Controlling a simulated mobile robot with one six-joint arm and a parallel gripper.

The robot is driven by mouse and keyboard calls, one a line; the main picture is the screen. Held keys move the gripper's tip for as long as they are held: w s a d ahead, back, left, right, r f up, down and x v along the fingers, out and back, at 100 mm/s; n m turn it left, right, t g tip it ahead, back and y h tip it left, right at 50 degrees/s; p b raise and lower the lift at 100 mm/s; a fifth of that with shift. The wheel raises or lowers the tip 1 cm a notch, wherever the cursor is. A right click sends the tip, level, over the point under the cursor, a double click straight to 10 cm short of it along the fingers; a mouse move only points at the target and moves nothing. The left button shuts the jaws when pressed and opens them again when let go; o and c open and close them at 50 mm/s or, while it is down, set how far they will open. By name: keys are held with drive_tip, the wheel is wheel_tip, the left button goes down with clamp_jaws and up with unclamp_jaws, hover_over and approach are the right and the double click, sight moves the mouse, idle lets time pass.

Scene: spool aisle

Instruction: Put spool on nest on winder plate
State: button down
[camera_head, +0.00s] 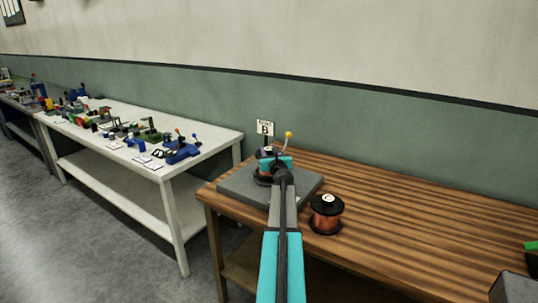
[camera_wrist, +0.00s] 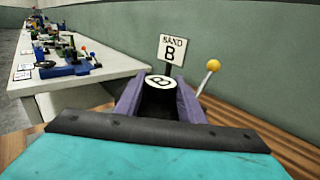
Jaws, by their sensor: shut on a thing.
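My gripper (camera_head: 268,154) is over the grey winder plate (camera_head: 308,184) on the wooden table. Its two purple fingers, seen in the wrist view (camera_wrist: 160,92), are shut on a spool marked B (camera_wrist: 161,81). In the head view a copper-and-black part of that spool (camera_head: 262,178) shows under the gripper, low over the plate. The nest is hidden by the spool and arm. I cannot tell if the spool touches the plate or sits on the nest.
A second copper spool marked C (camera_head: 326,215) stands on the wooden table (camera_head: 420,210), right of the plate. A sign B (camera_head: 265,129) and a yellow-knobbed lever (camera_head: 289,135) rise behind the plate. A white bench (camera_head: 215,140) with several small devices is at left.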

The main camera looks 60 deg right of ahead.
drive_tip(key=shift+f, duration=0.35)
drive_tip(key=shift+f, duration=0.1)
drive_tip(key=c, duration=1.2)
unclamp_jaws()
drive_tip(key=shift+b+v, duration=0.75)
drive_tip(key=shift+v, duration=5.35)
